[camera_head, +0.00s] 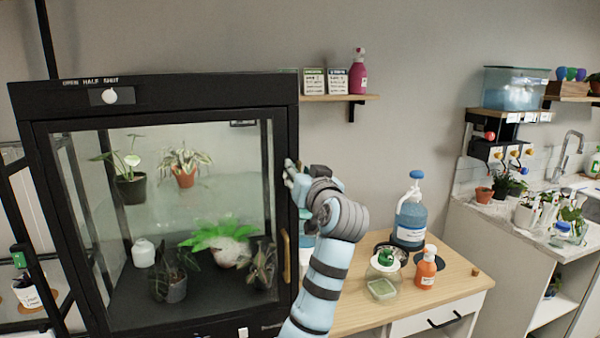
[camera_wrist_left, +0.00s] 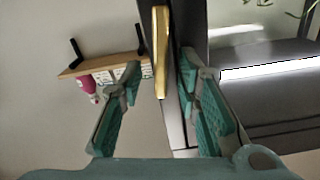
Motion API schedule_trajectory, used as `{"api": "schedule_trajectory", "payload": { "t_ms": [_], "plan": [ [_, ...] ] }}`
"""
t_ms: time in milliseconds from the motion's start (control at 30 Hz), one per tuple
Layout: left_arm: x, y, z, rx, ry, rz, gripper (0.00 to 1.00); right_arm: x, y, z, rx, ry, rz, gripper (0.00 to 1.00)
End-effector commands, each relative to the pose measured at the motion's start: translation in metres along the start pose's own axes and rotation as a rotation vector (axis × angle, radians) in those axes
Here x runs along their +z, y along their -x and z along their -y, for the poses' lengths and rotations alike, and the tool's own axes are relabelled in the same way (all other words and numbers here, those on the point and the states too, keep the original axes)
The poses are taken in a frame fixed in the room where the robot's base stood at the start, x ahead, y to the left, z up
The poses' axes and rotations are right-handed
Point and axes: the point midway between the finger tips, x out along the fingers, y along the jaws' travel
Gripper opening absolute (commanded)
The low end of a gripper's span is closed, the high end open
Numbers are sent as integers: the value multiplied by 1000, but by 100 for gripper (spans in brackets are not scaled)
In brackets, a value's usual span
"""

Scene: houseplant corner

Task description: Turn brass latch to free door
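The glass-fronted black cabinet (camera_head: 285,110) stands at the left in the head view, and its door looks shut. My left gripper (camera_head: 296,178) is at the right edge of the door, partly hidden by its own wrist. In the left wrist view my left gripper (camera_wrist_left: 159,78) has its teal-padded fingers apart. A narrow brass bar, seemingly the latch (camera_wrist_left: 160,50), lies in the gap between them, with space on both sides. In the head view the gripper hides that spot. A brass door handle (camera_head: 287,258) shows lower on the door edge. My right gripper is in neither view.
A wall shelf (camera_head: 335,98) holds cards and a pink bottle (camera_head: 358,72) right of the cabinet. A wooden table (camera_head: 455,275) carries a blue jug (camera_head: 410,217), an orange bottle (camera_head: 426,266) and a green-topped container. Potted plants stand and hang inside the cabinet.

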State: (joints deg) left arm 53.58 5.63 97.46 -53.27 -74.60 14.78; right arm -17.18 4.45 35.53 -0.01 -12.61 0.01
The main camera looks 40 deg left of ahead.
Motion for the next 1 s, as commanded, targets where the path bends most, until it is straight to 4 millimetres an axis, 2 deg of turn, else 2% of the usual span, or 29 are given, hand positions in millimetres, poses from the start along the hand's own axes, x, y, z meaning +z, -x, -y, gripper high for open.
{"api": "schedule_trajectory", "payload": {
  "t_ms": [200, 400, 567, 733, 967, 1000],
  "plan": [
    [0, 0, 0, 0, 0, 0, 30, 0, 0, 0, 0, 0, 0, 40],
    [0, 0, 0, 0, 0, 0, 0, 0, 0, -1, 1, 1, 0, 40],
    [0, 0, 0, 0, 8, 0, 0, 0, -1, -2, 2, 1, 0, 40],
    [3, 0, 3, 0, 181, -1, 0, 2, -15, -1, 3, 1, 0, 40],
    [0, 0, 3, 1, 194, 1, 0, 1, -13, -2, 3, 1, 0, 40],
    [0, 0, 3, 1, 194, 1, 15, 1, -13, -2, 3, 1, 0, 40]
  ]
}}
